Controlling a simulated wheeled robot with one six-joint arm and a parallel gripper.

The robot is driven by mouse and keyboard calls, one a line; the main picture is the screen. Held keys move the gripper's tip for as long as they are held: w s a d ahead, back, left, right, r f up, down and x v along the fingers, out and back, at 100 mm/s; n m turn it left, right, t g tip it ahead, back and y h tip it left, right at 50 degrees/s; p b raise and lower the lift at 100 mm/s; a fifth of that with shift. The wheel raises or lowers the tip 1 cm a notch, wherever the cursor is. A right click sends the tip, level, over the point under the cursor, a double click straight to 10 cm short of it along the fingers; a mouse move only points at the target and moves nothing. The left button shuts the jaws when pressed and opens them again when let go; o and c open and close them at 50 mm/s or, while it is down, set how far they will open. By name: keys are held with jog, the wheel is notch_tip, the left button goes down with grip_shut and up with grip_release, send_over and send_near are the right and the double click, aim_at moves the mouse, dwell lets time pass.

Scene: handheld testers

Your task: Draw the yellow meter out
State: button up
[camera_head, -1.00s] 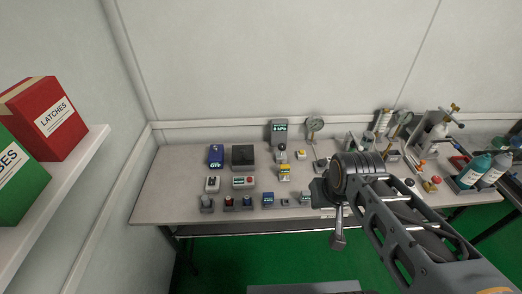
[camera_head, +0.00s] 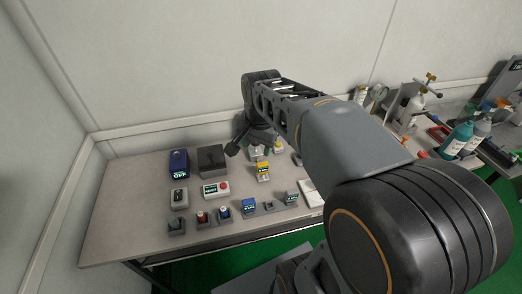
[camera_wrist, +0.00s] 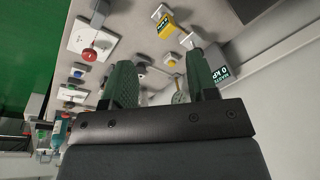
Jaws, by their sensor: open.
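The yellow meter (camera_head: 263,171) stands on the table in the head view, a small yellow block with a grey base and a light display on top. In the wrist view it (camera_wrist: 163,20) shows at the top, beyond the fingers and clear of them. My gripper (camera_wrist: 160,72) is open, its two green fingers apart with nothing held between them. In the head view the arm reaches over the table and its end is behind the meter; the fingers are hard to make out there.
A grey device with a 0 kPa display (camera_wrist: 222,70) is close to the right finger in the wrist view. A blue OFF box (camera_head: 179,163), a black box (camera_head: 212,160) and a white box with a red button (camera_head: 216,190) stand left of the meter. Bottles (camera_head: 457,140) stand far right.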

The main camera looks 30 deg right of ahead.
aim_at(263, 163)
jog(key=w+d+f+m+g+b, duration=0.2)
jog(key=w+d+f+m+b, duration=0.35)
jog(key=w+f+m, duration=0.35)
jog(key=shift+m, duration=0.5)
jog(key=f+b, duration=0.1)
jog(key=f, duration=0.3)
jog(key=s+f+b, duration=0.1)
jog(key=f, duration=0.3)
jog(key=f+b, duration=0.1)
jog(key=f, duration=0.3)
jog(key=shift+s+a, duration=0.15)
grip_shut()
